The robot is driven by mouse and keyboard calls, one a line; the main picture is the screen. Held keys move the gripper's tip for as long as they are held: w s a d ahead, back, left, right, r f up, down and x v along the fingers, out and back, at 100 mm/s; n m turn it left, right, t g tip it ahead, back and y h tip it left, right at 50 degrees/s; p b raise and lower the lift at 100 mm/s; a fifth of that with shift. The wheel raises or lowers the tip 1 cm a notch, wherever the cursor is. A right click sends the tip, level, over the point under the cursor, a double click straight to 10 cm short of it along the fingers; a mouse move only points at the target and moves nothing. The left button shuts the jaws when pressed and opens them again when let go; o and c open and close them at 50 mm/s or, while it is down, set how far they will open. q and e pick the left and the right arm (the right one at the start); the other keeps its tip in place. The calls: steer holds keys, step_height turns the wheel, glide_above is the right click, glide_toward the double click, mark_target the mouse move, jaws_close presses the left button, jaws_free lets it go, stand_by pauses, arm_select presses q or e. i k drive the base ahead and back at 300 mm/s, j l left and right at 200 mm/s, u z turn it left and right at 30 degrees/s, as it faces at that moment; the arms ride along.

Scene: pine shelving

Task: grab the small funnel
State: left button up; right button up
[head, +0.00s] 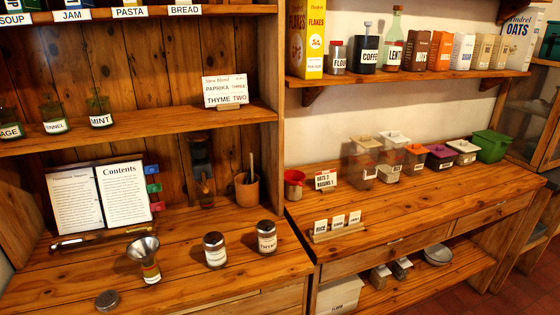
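The small funnel (142,247) is metallic grey with a wide cone mouth. It sits mouth up in the top of a small labelled jar (151,272) on the left wooden counter (190,290), near the front. A round dark perforated lid (107,299) lies on the counter to the left and in front of it. Two dark-lidded jars with white labels, one left (215,250) and one right (267,237), stand to the right of the funnel, apart from it. Neither of my grippers shows in the head view.
An open book (100,199) stands behind the funnel. A clay pot (247,189) with a utensil and a dark upright device (202,170) stand at the back. Counter front around the funnel is mostly clear.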

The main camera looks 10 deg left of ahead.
mark_target(142, 248)
steer(key=u, duration=1.3)
steer(key=i+l+u, duration=0.1)
steer(key=l, duration=0.3)
steer(key=i+l, duration=0.1)
steer(key=l, duration=0.3)
steer(key=i+l+u, duration=0.15)
steer(key=l, duration=0.25)
